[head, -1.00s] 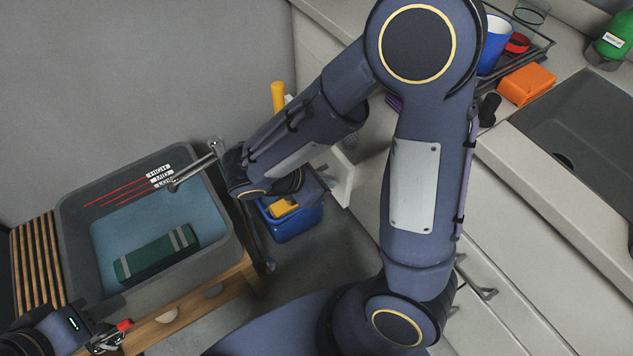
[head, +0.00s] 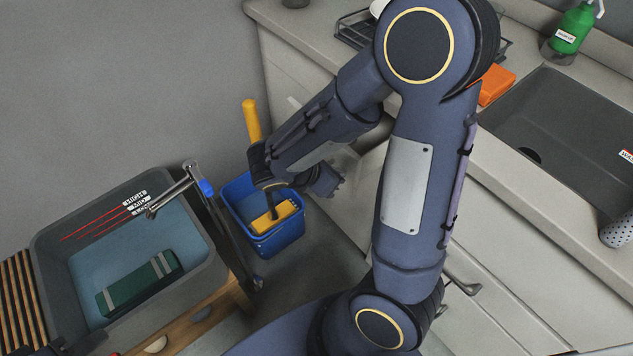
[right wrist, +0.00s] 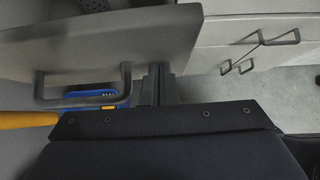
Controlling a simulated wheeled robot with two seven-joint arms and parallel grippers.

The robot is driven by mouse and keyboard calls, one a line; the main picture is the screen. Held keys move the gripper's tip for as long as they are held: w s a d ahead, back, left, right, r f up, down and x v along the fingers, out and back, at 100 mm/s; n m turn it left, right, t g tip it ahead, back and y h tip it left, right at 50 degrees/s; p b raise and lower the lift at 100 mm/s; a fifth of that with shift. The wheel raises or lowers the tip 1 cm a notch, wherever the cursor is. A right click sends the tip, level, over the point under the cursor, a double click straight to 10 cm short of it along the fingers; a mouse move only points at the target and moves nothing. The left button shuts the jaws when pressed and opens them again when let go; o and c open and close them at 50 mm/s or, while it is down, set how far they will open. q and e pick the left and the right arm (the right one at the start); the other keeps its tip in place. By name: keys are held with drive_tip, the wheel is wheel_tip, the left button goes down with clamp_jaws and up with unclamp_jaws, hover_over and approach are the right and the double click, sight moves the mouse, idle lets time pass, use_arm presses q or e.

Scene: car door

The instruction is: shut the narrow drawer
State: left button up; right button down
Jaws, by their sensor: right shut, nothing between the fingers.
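The narrow drawer's front, a grey panel with a bar handle (right wrist: 80,103), fills the upper left of the right wrist view (right wrist: 100,45). In the head view my right forearm mostly hides it, so how far it stands out is unclear. My right gripper (head: 332,182) is shut and empty, low beside the cabinet. In the right wrist view its fingers (right wrist: 155,84) are at the panel's lower edge, right of the handle; I cannot tell whether they touch. Only dark parts of my left gripper (head: 70,346) show at the bottom left edge.
The counter holds a sink (head: 570,125), an orange block (head: 496,84) and a green bottle (head: 573,30).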

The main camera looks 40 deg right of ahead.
drive_tip(key=d, duration=0.9)
drive_tip(key=w+d, duration=0.1)
drive_tip(key=d, duration=0.4)
drive_tip(key=shift+d, duration=0.1)
use_arm(q)
drive_tip(key=shift+a+r, duration=0.15)
use_arm(e)
drive_tip(key=shift+w+d+r, duration=0.1)
drive_tip(key=shift+d, duration=0.15)
drive_tip(key=shift+d+r, duration=0.1)
